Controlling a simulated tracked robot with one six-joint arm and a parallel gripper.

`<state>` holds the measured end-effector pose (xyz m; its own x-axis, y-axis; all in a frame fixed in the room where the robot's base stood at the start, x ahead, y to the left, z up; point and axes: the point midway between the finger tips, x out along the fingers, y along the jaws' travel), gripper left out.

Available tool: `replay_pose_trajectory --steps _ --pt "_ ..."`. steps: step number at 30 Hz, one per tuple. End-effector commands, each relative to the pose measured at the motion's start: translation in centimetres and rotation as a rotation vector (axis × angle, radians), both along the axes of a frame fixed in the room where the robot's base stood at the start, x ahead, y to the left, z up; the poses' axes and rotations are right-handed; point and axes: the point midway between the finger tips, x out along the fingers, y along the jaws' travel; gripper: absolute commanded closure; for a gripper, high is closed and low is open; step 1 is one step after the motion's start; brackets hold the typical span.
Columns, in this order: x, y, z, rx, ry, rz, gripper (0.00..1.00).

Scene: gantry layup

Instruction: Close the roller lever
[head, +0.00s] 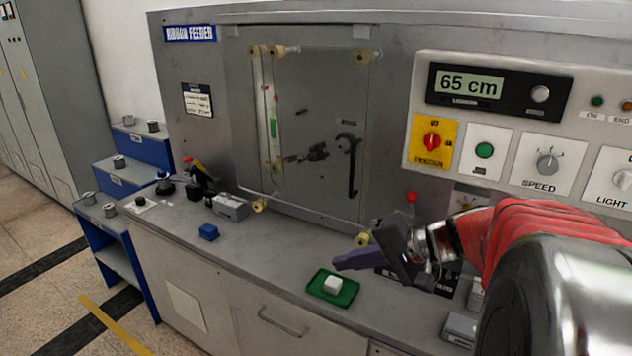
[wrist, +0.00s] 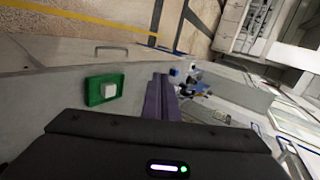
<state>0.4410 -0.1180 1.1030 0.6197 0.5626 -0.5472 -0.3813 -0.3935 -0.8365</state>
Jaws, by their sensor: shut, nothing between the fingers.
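I cannot tell for sure which part is the roller lever. A black lever (head: 351,170) hangs down on the grey glazed door. A lever with a red knob (head: 411,198) stands behind my gripper, its lower part hidden. Another handle, red and yellow (head: 193,163), sits on a black mechanism at the left of the counter. My gripper (head: 340,263) has purple fingers pointing left above the counter, near the green tray and touching no lever. In the wrist view the fingers (wrist: 162,88) lie together, shut and empty.
A green tray (head: 316,291) with a white block (head: 333,284) lies below my gripper. A blue block (head: 209,232) and grey box (head: 230,207) stand further left on the counter. The control panel (head: 492,117) is at the right. The counter between tray and blue block is clear.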

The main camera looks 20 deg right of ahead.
Motion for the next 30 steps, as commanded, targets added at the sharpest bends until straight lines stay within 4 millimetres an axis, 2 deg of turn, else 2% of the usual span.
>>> replay_pose_trajectory --steps 1,5,8,12,16,18,21,30 --pt "0.7 -2.3 0.2 0.046 -0.029 -0.051 1.00" --pt "2.1 -8.0 1.1 0.143 -0.129 -0.174 1.00" --pt "2.5 -13.0 1.8 0.203 -0.217 -0.276 1.00" --pt "1.9 -20.4 2.5 0.264 -0.347 -0.422 1.00" --pt "0.7 -25.6 2.9 0.291 -0.442 -0.527 1.00" --pt "0.2 -27.3 3.0 0.296 -0.474 -0.561 1.00" --pt "-0.2 -28.4 3.2 0.297 -0.495 -0.584 1.00" --pt "-0.2 -28.4 3.2 0.298 -0.497 -0.585 1.00"
